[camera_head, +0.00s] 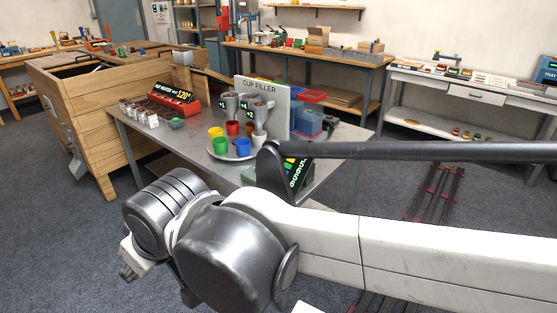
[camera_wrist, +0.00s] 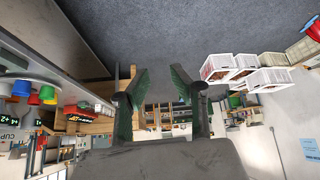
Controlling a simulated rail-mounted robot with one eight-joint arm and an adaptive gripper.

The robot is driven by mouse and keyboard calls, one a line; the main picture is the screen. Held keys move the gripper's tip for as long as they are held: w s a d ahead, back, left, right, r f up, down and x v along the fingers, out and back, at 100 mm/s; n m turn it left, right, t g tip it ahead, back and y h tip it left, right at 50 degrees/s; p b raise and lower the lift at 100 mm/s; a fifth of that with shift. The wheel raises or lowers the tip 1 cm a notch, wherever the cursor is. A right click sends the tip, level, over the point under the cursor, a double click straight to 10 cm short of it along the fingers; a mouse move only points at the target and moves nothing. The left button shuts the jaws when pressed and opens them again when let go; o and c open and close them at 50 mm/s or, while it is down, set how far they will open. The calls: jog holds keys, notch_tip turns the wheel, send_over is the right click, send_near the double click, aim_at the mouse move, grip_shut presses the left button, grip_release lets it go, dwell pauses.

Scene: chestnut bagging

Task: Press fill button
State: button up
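In the wrist view, cups (camera_wrist: 48,93) and part of the filler (camera_wrist: 10,122) show at the left edge, turned over. My gripper (camera_wrist: 157,75) is open and empty, apart from the filler. My arm hides part of the table in the head view.
A dark panel with green digits (camera_head: 297,174) stands at the table's front right, partly behind my arm. A wooden cabinet (camera_head: 92,130) stands farther left. Grey floor (camera_head: 50,230) is clear at front left.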

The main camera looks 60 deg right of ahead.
grip_shut()
dwell(1.1)
